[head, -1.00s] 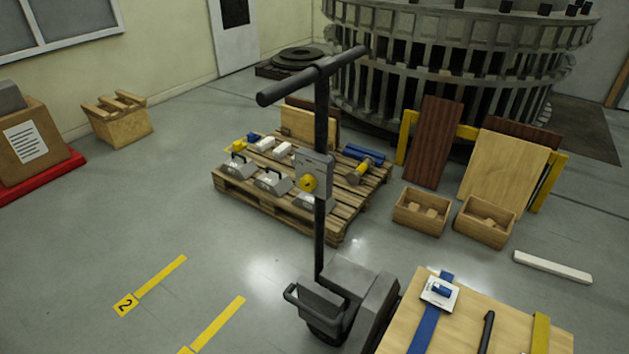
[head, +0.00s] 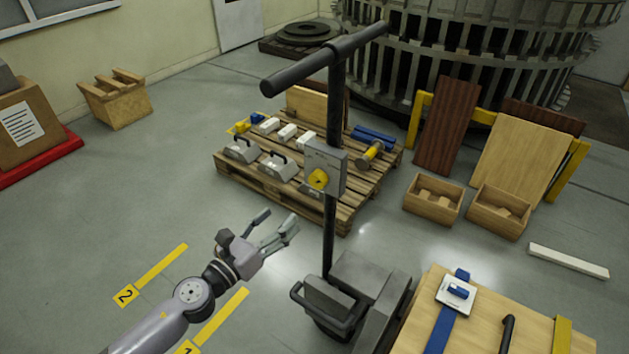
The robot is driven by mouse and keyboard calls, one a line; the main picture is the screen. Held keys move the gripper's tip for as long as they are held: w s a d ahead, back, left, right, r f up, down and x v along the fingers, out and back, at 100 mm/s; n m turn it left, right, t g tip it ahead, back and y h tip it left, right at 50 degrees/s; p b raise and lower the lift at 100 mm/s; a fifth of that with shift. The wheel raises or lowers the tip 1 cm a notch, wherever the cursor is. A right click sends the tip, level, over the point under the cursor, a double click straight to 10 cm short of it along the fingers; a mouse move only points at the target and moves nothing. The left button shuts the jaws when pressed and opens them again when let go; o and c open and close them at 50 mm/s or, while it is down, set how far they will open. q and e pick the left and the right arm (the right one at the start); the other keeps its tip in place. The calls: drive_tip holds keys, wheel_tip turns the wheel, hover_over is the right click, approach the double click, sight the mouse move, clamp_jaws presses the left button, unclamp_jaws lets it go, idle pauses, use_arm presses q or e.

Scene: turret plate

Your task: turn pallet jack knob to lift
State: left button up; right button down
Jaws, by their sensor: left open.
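The pallet jack (head: 366,290) stands in the middle of the head view, with a dark upright post and a T-shaped handle (head: 325,58) on top. A grey box (head: 326,160) is fixed partway up the post. The yellow knob (head: 317,180) sits on the front face of this box. My left gripper (head: 275,224) is open and empty, to the left of the post and below the knob, apart from both. Its fingers point up and to the right. My right gripper is not in view.
A wooden pallet (head: 283,195) with grey weights and tools lies behind the post. A wooden board (head: 490,305) with a blue strap is at the lower right. Two wooden boxes (head: 433,199) stand at the right. Floor on the left is clear around the yellow markings.

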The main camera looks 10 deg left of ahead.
sight(315, 183)
use_arm(q)
drive_tip(key=x, duration=1.4)
drive_tip(key=shift+w+d+p, duration=0.1)
drive_tip(key=shift+w+p, duration=0.15)
drive_tip(key=shift+p, duration=0.15)
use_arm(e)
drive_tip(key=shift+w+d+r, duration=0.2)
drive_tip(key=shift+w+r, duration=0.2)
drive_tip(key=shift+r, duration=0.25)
use_arm(q)
drive_tip(key=c, duration=1.2)
drive_tip(key=shift+o, duration=0.2)
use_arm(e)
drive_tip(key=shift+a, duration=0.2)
